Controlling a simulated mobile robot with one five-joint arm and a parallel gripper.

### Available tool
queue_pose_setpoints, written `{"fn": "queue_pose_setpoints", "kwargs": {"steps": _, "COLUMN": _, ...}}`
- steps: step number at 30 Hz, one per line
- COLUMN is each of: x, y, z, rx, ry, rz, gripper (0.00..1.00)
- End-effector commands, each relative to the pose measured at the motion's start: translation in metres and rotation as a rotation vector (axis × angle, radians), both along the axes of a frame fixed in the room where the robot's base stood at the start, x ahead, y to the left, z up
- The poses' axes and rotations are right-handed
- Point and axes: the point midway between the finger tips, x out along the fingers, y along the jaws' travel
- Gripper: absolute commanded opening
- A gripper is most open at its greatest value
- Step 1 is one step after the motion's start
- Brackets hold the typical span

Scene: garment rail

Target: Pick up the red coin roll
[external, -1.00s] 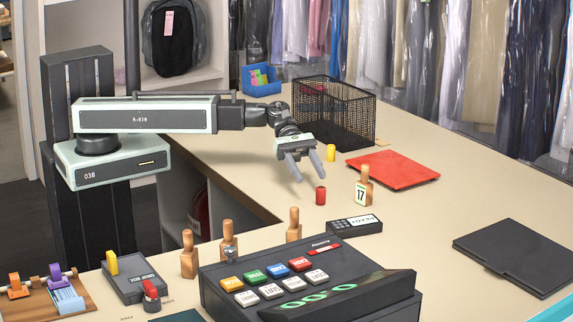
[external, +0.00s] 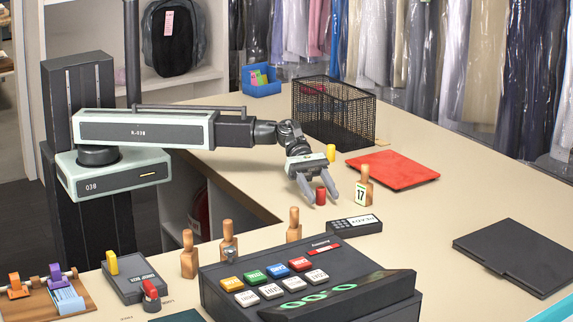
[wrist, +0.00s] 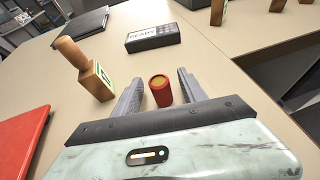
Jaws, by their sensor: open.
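The red coin roll (external: 321,196) stands upright on the counter in the external view. In the wrist view the coin roll (wrist: 160,90) has a yellowish top and sits between my two fingers, nearer the right one. My gripper (external: 322,198) is open, low over the counter, with one finger on each side of the roll. It also shows in the wrist view (wrist: 160,92). I cannot tell whether either finger touches the roll.
A wooden stamp with a 17 tag (external: 364,186) stands just right of my gripper. A small dark READY device (external: 354,226) lies in front.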

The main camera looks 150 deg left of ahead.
Motion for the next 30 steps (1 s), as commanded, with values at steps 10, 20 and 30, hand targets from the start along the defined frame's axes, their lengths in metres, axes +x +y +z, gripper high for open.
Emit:
{"fn": "queue_pose_setpoints", "kwargs": {"steps": 10, "x": -0.001, "y": 0.000, "z": 0.001, "rx": 0.000, "ry": 0.000, "rz": 0.000, "gripper": 0.00}}
{"fn": "queue_pose_setpoints", "kwargs": {"steps": 20, "x": -0.001, "y": 0.000, "z": 0.008, "rx": 0.000, "ry": 0.000, "rz": 0.000, "gripper": 0.00}}
{"fn": "queue_pose_setpoints", "kwargs": {"steps": 30, "x": -0.001, "y": 0.000, "z": 0.072, "rx": -0.001, "ry": -0.001, "rz": -0.001, "gripper": 0.00}}
